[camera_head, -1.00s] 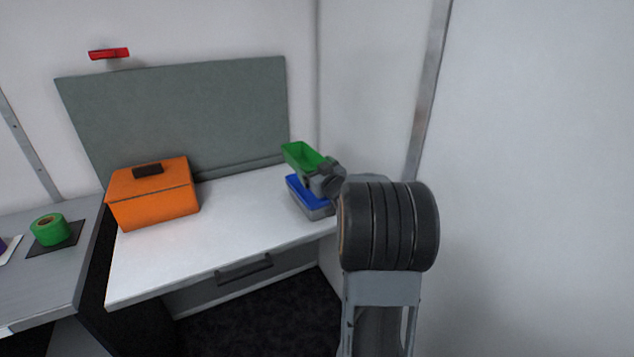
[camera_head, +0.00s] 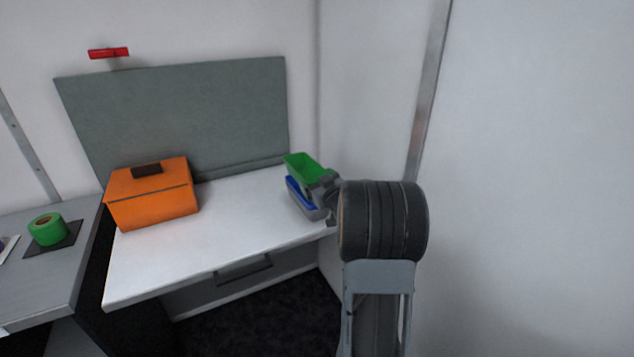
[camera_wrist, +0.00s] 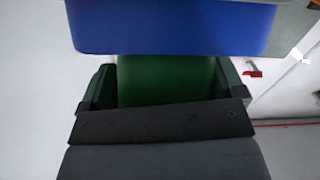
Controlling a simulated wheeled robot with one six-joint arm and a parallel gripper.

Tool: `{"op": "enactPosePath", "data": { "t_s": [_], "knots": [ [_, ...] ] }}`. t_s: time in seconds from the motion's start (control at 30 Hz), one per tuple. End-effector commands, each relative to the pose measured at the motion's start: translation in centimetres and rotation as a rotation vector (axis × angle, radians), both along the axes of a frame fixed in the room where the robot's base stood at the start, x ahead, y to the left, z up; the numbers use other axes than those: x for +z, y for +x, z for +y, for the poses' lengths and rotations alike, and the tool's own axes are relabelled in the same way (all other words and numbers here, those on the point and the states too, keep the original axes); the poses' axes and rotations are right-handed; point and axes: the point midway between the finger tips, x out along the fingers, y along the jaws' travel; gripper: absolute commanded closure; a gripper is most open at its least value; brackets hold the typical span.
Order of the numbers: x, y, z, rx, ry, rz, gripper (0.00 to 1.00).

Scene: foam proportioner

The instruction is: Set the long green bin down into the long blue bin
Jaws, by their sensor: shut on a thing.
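My gripper (camera_head: 322,184) is shut on the near end of the long green bin (camera_head: 304,168). In the wrist view the gripper's fingers (camera_wrist: 165,88) stand on either side of the green bin (camera_wrist: 166,82). The green bin is roughly upright, over the long blue bin (camera_head: 298,196), which rests on the white worktop. In the head view the green bin and gripper hide much of the blue bin's opening. The blue bin's wall (camera_wrist: 175,28) fills the top of the wrist view. I cannot tell whether the bins touch.
An orange box (camera_head: 152,195) with a dark handle stands at the left of the white worktop (camera_head: 225,222). The middle of the worktop is clear. A wall stands close on the right. A green tape roll (camera_head: 47,229) sits on the left-hand counter.

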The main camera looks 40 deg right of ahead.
Motion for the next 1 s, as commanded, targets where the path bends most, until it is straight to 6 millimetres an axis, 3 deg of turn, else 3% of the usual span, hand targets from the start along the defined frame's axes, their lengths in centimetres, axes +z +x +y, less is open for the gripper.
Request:
{"op": "enactPosePath", "data": {
  "t_s": [0.33, 0.37, 0.47, 0.73, 0.9, 1.0],
  "knots": [
    [-0.7, 0.0, 0.0, 0.000, 0.000, -0.001, 0.38],
    [-0.7, 0.0, 0.0, 0.000, 0.000, 0.000, 0.11],
    [-0.7, 0.0, 0.0, 0.000, 0.000, 0.000, 0.01],
    [-0.5, 0.0, 0.0, 0.000, 0.000, -0.001, 0.00],
    [1.2, 0.0, 0.0, 0.000, 0.000, -0.001, 0.00],
    [0.5, -2.1, 0.2, -0.003, 0.000, -0.001, 0.00]
  ]
}}
